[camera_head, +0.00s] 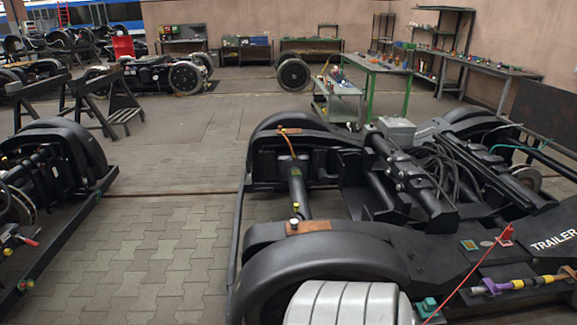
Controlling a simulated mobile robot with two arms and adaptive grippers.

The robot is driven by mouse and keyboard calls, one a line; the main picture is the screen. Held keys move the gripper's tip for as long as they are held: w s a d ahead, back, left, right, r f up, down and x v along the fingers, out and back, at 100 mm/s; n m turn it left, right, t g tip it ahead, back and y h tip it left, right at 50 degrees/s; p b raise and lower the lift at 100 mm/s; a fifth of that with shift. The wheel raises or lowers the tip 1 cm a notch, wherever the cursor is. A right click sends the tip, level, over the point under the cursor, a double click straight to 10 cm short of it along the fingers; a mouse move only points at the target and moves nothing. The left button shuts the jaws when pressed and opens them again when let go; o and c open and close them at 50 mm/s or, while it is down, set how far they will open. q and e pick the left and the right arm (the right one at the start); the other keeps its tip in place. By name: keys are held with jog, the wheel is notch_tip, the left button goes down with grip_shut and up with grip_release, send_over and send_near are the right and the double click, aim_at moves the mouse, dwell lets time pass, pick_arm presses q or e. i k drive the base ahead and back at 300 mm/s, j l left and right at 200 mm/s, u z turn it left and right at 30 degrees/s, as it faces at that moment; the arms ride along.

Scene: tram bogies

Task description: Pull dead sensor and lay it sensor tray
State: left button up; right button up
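A black bogie marked TRAILER (325,250) fills the right front. A small yellow-topped round part (294,222) stands on a brown plate on its near side frame. An orange cable (288,143) runs down at its far side frame. A teal block (426,307), a red lead (467,275) and a purple-and-yellow connector piece (510,285) are on the near right part. I cannot tell which part is the dead sensor. I cannot make out a sensor tray.
A green-legged table (377,66) and a low grey cart (341,90) with small items stand behind the bogie. Another bogie (50,190) stands at left, near black trestles (105,100). Shelving and a long bench (470,65) line the right wall. The paved floor between the bogies (165,225) is clear.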

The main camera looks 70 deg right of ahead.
aim_at(428, 304)
jog(key=l+z, duration=0.1)
jog(key=z, duration=3.3)
jog(key=i+l, duration=1.15)
jog(key=l, duration=0.2)
jog(key=i+l+z, duration=0.1)
jog(key=i+l, duration=1.1)
jog(key=l+u, duration=0.1)
jog(key=u, duration=1.85)
